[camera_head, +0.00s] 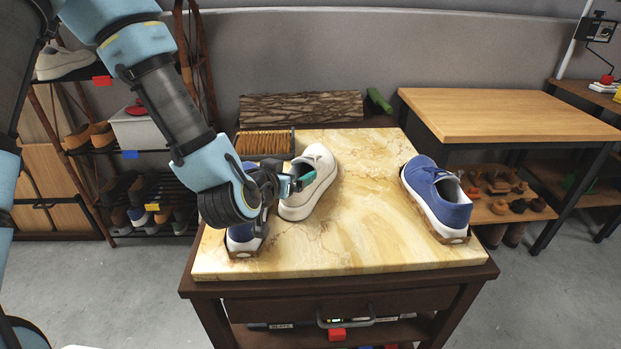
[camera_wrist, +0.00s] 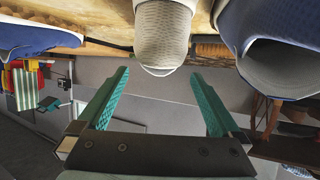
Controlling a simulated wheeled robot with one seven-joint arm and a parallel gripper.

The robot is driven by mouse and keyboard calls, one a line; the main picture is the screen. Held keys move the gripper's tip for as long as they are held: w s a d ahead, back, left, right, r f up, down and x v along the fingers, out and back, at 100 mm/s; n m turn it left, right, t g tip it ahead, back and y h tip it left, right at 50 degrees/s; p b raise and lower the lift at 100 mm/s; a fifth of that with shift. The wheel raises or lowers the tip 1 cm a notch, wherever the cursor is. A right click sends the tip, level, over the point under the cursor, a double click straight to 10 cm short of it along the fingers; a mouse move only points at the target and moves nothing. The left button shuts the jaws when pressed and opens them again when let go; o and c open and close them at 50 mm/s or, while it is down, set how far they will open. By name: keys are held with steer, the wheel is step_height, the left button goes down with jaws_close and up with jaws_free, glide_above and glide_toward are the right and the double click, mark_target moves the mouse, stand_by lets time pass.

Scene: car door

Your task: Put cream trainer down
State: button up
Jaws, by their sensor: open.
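The cream trainer (camera_head: 318,165) rests upright on the marble-patterned table top (camera_head: 345,235), left of its middle. My gripper (camera_head: 300,180) is beside the trainer's left side in the head view, its teal fingertips overlapping the shoe's opening. In the wrist view my gripper (camera_wrist: 160,78) is open with nothing between its fingers. The cream trainer (camera_wrist: 162,35) shows there beyond the fingertips, apart from them in the picture. Contact cannot be told in the head view.
A blue trainer (camera_head: 440,200) stands at the table's right. Another blue shoe (camera_head: 243,240) sits at the left, partly hidden by my gripper. A brush (camera_head: 262,143) lies at the back left. The table's middle and front are clear.

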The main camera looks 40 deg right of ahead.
mark_target(307, 162)
steer(key=x, duration=0.3)
steer(key=p+x, duration=0.1)
steer(key=x, duration=0.3)
steer(key=p+x, duration=0.1)
steer(key=x, duration=0.2)
steer(key=shift+d+r, duration=0.15)
steer(key=shift+d, duration=0.3)
steer(key=shift+c, duration=0.2)
steer(key=c, duration=1.5)
steer(key=shift+w, duration=0.1)
jaws_close()
steer(key=shift+r, duration=0.2)
